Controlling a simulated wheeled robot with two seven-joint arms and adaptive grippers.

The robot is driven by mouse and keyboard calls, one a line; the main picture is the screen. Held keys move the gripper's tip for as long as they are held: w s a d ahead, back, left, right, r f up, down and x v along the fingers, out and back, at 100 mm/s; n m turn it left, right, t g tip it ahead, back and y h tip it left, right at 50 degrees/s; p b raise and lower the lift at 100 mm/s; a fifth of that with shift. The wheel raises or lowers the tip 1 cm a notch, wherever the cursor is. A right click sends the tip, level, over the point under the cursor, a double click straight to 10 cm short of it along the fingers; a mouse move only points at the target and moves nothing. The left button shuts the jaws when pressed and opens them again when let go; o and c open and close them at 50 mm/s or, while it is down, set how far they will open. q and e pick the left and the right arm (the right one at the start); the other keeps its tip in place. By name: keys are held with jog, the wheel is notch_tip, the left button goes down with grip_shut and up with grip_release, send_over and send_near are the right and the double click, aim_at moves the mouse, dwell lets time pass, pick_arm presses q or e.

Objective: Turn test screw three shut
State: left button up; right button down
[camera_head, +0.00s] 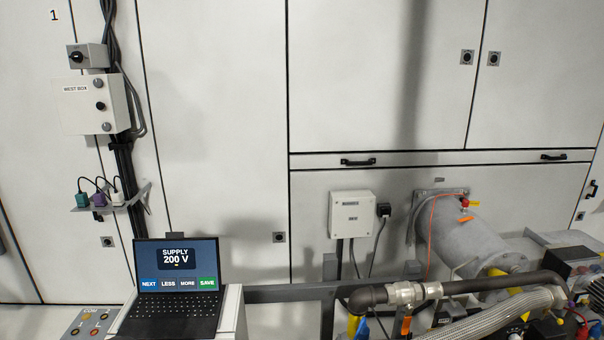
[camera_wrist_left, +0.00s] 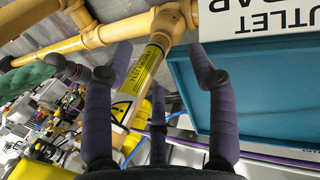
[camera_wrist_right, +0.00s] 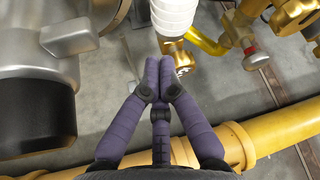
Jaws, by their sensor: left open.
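I cannot pick out test screw three for certain in any view. In the right wrist view a brass fitting (camera_wrist_right: 180,57) sits at the end of a white ribbed hose, just beyond my fingertips. Another brass fitting with a red end (camera_wrist_right: 256,60) is to the right. My right gripper (camera_wrist_right: 160,65) has its fingers together, with nothing visible between them. My left gripper (camera_wrist_left: 163,58) is open, its fingers spread before a yellow pipe carrying a yellow warning label (camera_wrist_left: 142,70). Whether it touches the pipe is unclear. Neither gripper shows in the head view.
A yellow pipe (camera_wrist_right: 275,128) crosses below my right fingers; a grey and black body (camera_wrist_right: 35,110) stands at left. A teal panel (camera_wrist_left: 245,85) and a white outlet sign (camera_wrist_left: 260,18) are right of my left gripper. A laptop (camera_head: 176,278) reads SUPPLY 200 V.

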jog(key=shift+d+r, duration=0.25)
jog(key=shift+d, duration=0.15)
jog(key=shift+d+r, duration=0.25)
jog(key=shift+d, duration=0.55)
jog(key=shift+s+a, duration=0.1)
jog(key=shift+a, duration=0.35)
jog(key=shift+r, duration=0.2)
jog(key=shift+s+d+r, duration=0.1)
jog(key=shift+s+d, duration=0.05)
jog(key=shift+s, duration=0.8)
jog(key=shift+s+d+r, duration=0.1)
jog(key=shift+s+d, duration=0.1)
jog(key=shift+s, duration=0.75)
jog(key=shift+s+d+r, duration=0.1)
jog(key=shift+s+d, duration=0.05)
jog(key=shift+s, duration=0.8)
